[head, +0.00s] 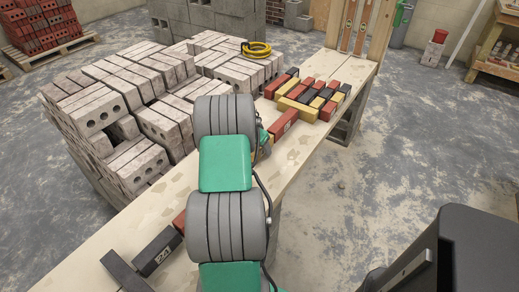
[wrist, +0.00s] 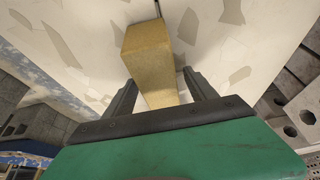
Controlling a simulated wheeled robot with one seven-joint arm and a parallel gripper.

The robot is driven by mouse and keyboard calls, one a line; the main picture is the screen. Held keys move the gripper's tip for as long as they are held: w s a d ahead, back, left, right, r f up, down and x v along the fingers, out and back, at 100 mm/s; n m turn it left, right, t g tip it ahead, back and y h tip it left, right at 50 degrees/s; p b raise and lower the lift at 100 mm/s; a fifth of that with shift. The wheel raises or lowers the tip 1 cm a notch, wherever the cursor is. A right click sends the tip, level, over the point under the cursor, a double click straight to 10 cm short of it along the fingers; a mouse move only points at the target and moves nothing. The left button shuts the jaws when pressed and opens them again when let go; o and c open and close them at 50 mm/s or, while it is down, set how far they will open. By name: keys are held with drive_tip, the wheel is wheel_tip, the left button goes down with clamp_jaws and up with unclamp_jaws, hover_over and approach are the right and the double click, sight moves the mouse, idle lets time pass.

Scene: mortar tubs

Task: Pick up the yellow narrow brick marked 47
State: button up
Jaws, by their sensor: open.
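A yellow narrow brick (wrist: 148,50) lies on the pale board in the wrist view, its near end between the two black fingers of my gripper (wrist: 161,82). The fingers are open, with a gap visible on at least the right side of the brick. I cannot read any number on it. In the head view my grey and green arm hides my gripper and most of the board around it. Other yellow bricks (head: 296,108) lie in a group with red and black ones farther along the board; their marks are too small to read.
The long board (head: 110,235) runs from lower left to upper right. A red brick (head: 284,122) lies right of my arm, and a black marked brick (head: 155,253) lies at lower left.

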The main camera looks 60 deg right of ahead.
drive_tip(key=shift+d+f, duration=0.15)
drive_tip(key=shift+f, duration=0.15)
clamp_jaws()
idle(0.5)
drive_tip(key=shift+r, duration=0.15)
idle(0.3)
